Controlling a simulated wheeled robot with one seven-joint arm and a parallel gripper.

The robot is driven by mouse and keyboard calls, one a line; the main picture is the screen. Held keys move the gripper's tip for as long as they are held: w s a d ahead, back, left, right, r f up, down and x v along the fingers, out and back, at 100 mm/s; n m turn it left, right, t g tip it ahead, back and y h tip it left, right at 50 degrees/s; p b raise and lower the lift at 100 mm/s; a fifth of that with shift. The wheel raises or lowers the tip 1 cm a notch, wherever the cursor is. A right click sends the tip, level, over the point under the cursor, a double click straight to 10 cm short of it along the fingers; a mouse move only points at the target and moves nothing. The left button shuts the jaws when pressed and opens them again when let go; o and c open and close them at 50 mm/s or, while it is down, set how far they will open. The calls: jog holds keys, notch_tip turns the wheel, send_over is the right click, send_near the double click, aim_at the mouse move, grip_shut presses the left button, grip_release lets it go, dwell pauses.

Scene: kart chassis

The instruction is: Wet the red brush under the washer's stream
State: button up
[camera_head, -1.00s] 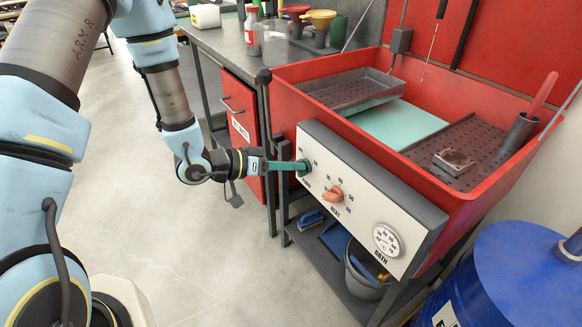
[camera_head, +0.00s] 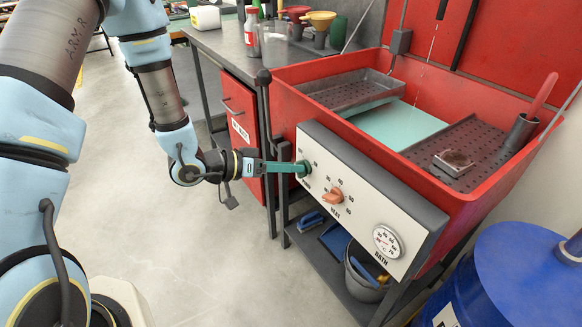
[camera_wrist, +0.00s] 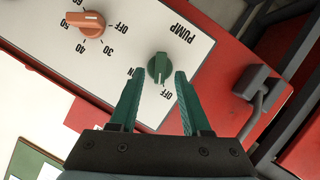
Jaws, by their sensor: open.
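The red brush (camera_head: 541,93) stands tilted in a dark cup (camera_head: 520,132) at the right of the red washer basin (camera_head: 465,207). A thin pale streak (camera_head: 425,65), seemingly the stream, falls from the black spout (camera_head: 442,8) at the back wall towards the basin. My gripper (camera_head: 290,167) is at the left end of the white control panel (camera_head: 345,213), by the green PUMP knob (camera_head: 303,169). In the wrist view, the open green fingers (camera_wrist: 160,76) stand on either side of the knob (camera_wrist: 159,68), with gaps visible. The knob's exact setting is unclear.
An orange HEAT knob (camera_head: 333,196) and a BATH dial (camera_head: 387,241) are on the panel. Trays (camera_head: 350,91) and a small metal block (camera_head: 453,161) sit in the basin. A blue drum (camera_head: 525,275) stands at right. The floor at left is clear.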

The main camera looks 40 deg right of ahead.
jog(key=v, duration=0.9)
jog(key=shift+a+b, duration=0.35)
jog(key=shift+b, duration=0.05)
jog(key=shift+w+r, duration=0.1)
jog(key=shift+w, duration=0.1)
jog(key=w+a+r+n+t+y+p, duration=0.25)
jog(key=w+a+t+y, duration=0.4)
jog(key=w, duration=0.65)
jog(key=w+a+r+n+t+y, duration=0.2)
jog(key=w+a+n+y, duration=0.15)
jog(key=a, duration=0.85)
jog(key=s+a+r+n+g+y+p, duration=0.2)
jog(key=s+a+r+n+g+y, duration=0.1)
jog(key=s+a+r+n, duration=0.4)
jog(key=s+a, duration=0.3)
jog(key=a, duration=0.2)
jog(key=shift+s+r+n+p, duration=0.35)
jog(key=shift+s+r+n, duration=0.05)
